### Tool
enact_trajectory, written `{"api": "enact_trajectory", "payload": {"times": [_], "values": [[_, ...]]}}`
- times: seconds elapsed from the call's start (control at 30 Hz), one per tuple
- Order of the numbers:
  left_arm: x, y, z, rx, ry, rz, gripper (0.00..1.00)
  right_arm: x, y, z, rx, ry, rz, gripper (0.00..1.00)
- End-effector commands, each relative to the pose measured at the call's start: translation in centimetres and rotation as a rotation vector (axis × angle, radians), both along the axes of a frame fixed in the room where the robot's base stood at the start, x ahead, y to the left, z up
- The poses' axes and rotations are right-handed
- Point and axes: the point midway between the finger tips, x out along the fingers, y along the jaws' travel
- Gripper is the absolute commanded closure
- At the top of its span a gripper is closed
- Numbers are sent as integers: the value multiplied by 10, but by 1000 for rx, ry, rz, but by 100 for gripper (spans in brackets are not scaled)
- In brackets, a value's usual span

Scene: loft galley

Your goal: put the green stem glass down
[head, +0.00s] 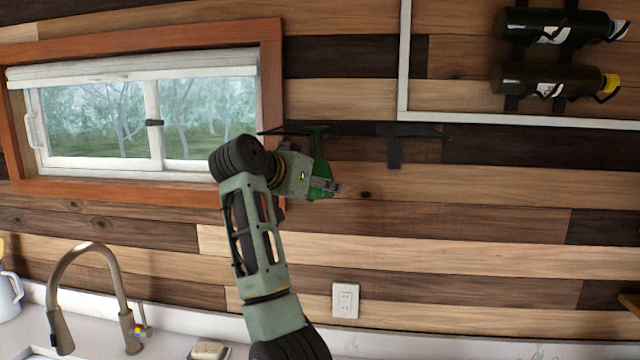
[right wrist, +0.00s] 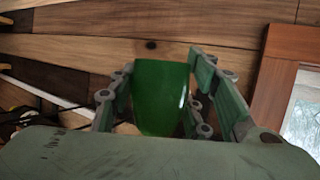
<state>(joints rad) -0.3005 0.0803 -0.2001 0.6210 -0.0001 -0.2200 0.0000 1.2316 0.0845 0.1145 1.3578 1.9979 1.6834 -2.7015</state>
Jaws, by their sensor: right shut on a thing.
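The green stem glass (head: 321,168) is upside down in the head view, with its foot at the top and its bowl below. My right gripper (head: 325,186) is shut on the bowl. In the right wrist view the green bowl (right wrist: 160,95) sits between the two fingers. The foot is level with a thin dark rack (head: 394,150) on the wall. I cannot tell whether the foot touches the rack. My left gripper is not in view.
A wood-framed window (head: 150,120) is left of my arm. Dark bottles (head: 545,80) lie in a wall holder at the upper right. A tap (head: 90,255) stands at the lower left. A socket (head: 345,300) is on the plank wall below the glass.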

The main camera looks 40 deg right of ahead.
Motion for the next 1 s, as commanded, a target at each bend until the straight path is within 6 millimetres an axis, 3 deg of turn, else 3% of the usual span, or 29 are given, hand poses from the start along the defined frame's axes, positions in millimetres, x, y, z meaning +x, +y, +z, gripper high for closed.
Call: {"api": "enact_trajectory", "payload": {"times": [0.1, 0.13, 0.33, 0.73, 1.0], "values": [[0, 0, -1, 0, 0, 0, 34, 0, 0, -2, -1, 0, 0, 85], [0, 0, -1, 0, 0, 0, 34, 0, 0, -3, 0, 0, 0, 55], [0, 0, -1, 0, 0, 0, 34, 0, 0, -2, 0, 0, 0, 37], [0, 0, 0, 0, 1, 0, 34, -1, -1, -3, -4, 1, -2, 37], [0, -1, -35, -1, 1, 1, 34, -7, 38, 4, 1, -3, 4, 37]]}}
